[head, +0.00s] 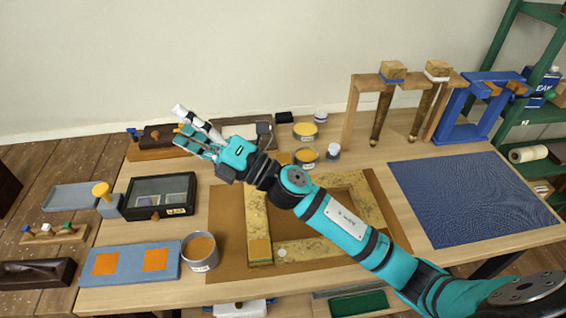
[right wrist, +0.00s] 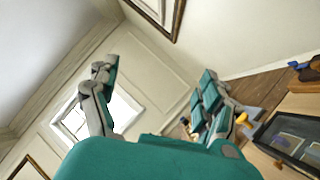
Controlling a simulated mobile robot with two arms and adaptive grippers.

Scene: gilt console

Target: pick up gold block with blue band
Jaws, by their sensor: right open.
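The gold block with blue band (head: 392,70) sits on top of a wooden stand (head: 351,115) at the back right of the table in the head view. A dark tapered leg hangs below it. A similar gold block with a white band (head: 437,68) is to its right. My right gripper (head: 181,128) is over the back left of the table, far to the left of the block. It is open and empty. In the right wrist view its two fingers (right wrist: 155,92) are spread apart, and no gold block shows there. My left gripper is not in view.
A blue stand (head: 446,115) is right of the wooden one, with a dark blue mat (head: 470,195) in front. A gilt frame (head: 258,225) lies mid-table under my right arm. Tins, a glass-lidded case (head: 128,200) and a blue-grey tray (head: 88,282) occupy the left.

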